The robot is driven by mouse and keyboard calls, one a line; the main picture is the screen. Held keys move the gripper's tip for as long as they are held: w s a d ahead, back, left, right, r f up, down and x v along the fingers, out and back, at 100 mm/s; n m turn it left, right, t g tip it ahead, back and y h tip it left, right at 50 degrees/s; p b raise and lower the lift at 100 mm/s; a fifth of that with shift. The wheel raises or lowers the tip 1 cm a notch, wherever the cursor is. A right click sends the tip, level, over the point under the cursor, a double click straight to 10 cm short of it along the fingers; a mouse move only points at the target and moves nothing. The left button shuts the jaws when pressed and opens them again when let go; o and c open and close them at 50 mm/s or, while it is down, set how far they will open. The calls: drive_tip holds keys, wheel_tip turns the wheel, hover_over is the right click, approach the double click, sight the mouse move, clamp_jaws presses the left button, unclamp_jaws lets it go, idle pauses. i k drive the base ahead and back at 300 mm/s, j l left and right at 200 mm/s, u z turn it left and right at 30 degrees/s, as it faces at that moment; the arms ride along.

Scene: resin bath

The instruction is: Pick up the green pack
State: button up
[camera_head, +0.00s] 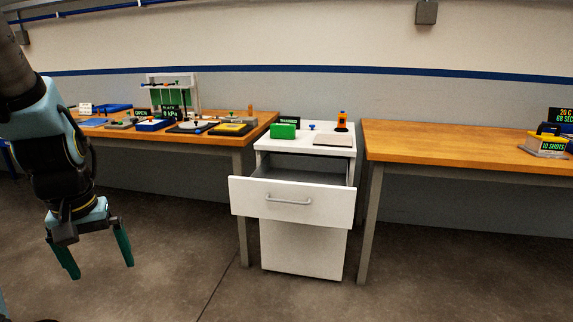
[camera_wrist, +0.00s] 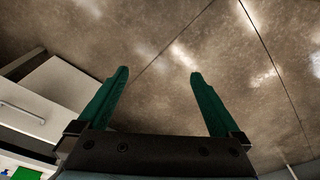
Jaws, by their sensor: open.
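The green pack (camera_head: 283,131) is a small green block on top of the white drawer cabinet, at its left side. A green patch that looks like the pack shows at the lower left corner of the wrist view (camera_wrist: 27,173). My gripper (camera_head: 98,268) hangs at the left of the head view, pointing down over the floor, well apart from the cabinet. Its two green fingers are spread, and nothing is between them in the wrist view (camera_wrist: 158,92).
The white cabinet's top drawer (camera_head: 290,200) is pulled out. A small orange bottle (camera_head: 342,120) stands on the cabinet top. A cluttered wooden bench (camera_head: 240,133) is on the left; another bench (camera_head: 440,145) is on the right. The floor in front (camera_head: 200,270) is clear.

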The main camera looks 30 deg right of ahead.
sight(286, 131)
drive_tip(key=l+u, duration=0.1)
drive_tip(key=l, duration=0.6)
drive_tip(key=l+u, duration=0.1)
drive_tip(key=l, duration=0.65)
drive_tip(key=l+u, duration=0.15)
drive_tip(key=l, duration=0.55)
drive_tip(key=k+l+u, duration=0.1)
drive_tip(key=l, duration=0.6)
drive_tip(key=l+u, duration=0.15)
drive_tip(key=l, duration=0.6)
drive_tip(key=k+l+u, duration=0.1)
drive_tip(key=l, duration=0.65)
drive_tip(key=i+j, duration=0.1)
